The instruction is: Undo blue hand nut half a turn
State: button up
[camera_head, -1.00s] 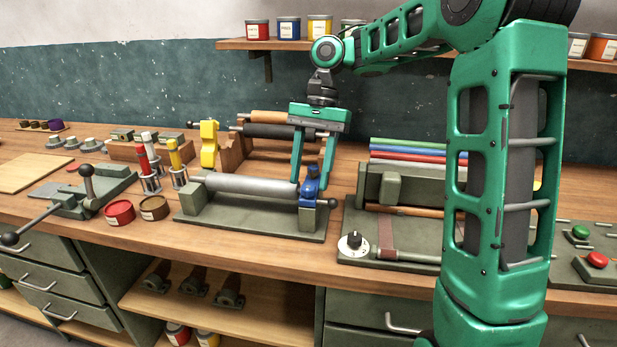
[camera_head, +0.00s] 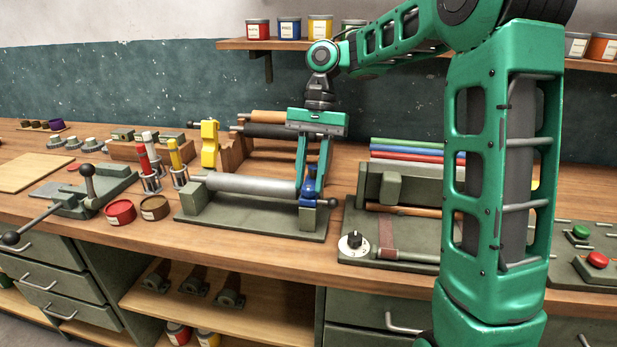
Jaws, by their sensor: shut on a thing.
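The blue hand nut (camera_head: 309,188) sits on top of the right-hand support of a press with a grey roller (camera_head: 250,185). The press stands on a dark green base (camera_head: 255,226) on the bench. My gripper (camera_head: 310,191) comes down from above, with its green fingers on either side of the nut. It is shut on the nut, and the fingers hide part of it. A dark ball-ended lever (camera_head: 332,203) sticks out to the right of the support.
Behind stand dark and tan rollers (camera_head: 270,131) on a wooden rack and a yellow upright part (camera_head: 209,143). Red and brown tins (camera_head: 154,207) are at left. A second green device with a dial (camera_head: 352,243) stands close at right.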

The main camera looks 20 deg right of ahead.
jog(key=n, duration=0.2)
jog(key=n+h, duration=0.1)
jog(key=shift+w+a+n+g, duration=0.2)
jog(key=shift+n+g, duration=0.1)
jog(key=shift+n, duration=0.1)
jog(key=o, duration=1.1)
jog(key=shift+c, duration=0.2)
jog(key=shift+r, duration=0.15)
jog(key=v, duration=1)
jog(key=shift+w, duration=0.25)
jog(key=shift+r, duration=0.1)
